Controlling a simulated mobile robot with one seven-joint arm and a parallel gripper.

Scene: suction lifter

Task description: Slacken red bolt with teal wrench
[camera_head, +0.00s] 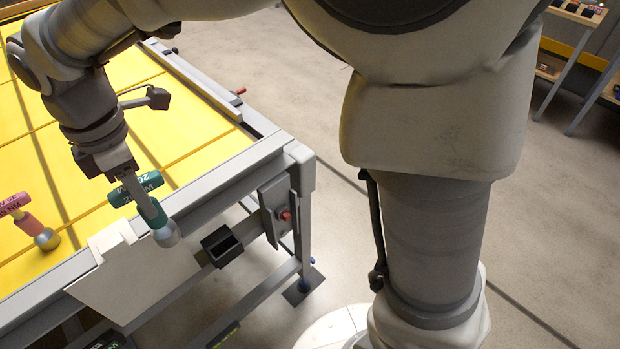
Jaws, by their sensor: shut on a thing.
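My gripper (147,205) is shut on the teal wrench (124,196), a T-handled tool with a teal grip and a rounded metal socket end. The wrench is tilted, its socket end pointing down and to the right, in front of the yellow table's near edge. One red bolt (286,216) sits on a grey plate at the table's corner, to the right of the wrench and apart from it. Another small red bolt-like part (240,91) sticks out from the far right edge. The wrench's contact with the fingers is partly hidden.
A pink wrench (20,219) of the same shape stands on the yellow table (190,135) at left. A black open holder (221,246) and a pale panel (140,280) are at the table's near side. Shelves (572,55) stand far right.

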